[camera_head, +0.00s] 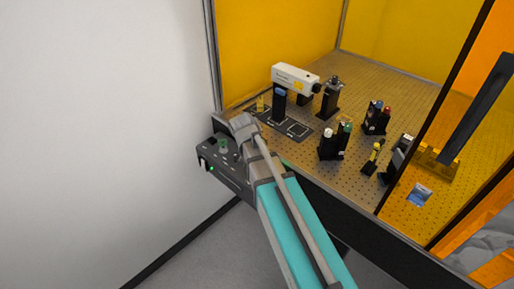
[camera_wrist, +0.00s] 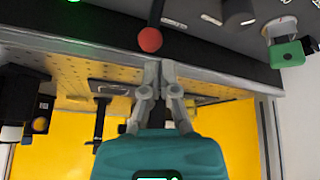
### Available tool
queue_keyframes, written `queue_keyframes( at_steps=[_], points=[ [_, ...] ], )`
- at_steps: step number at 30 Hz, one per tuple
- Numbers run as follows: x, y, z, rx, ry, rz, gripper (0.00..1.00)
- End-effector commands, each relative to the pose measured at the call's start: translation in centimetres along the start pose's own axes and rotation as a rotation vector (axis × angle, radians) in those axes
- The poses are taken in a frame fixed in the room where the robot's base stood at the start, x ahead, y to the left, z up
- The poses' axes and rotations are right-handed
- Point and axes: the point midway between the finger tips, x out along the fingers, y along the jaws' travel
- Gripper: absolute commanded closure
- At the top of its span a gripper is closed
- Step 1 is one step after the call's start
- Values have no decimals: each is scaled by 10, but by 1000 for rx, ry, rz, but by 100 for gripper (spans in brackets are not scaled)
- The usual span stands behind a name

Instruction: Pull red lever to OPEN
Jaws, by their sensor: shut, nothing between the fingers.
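The red lever shows in the wrist view as a round red knob (camera_wrist: 150,40) on a dark shaft that runs up out of the picture. My gripper (camera_wrist: 160,66) is shut and empty, its fingertips just below the knob in the picture. A small gap shows between fingertips and knob, and I cannot tell the depth. In the head view my arm reaches to the bench's near left corner. It covers that spot, and I cannot make out the red knob or an OPEN marking there.
A dark control panel (camera_head: 226,170) with a small green light stands at the bench's left corner. A green part (camera_wrist: 287,53) is at the wrist view's right. The perforated bench (camera_head: 400,97) holds a white laser-like unit (camera_head: 295,77) and several optic mounts. Amber panels enclose it.

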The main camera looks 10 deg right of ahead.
Motion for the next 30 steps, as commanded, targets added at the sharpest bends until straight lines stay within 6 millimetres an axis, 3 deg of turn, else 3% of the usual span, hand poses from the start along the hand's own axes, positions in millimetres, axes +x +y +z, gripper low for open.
queue_keyframes(
  at_steps=[20, 30],
  points=[
    [-6, 0, -3, -1, 1, 0, 100],
    [-25, 2, -10, -1, 1, -1, 100]
  ],
)
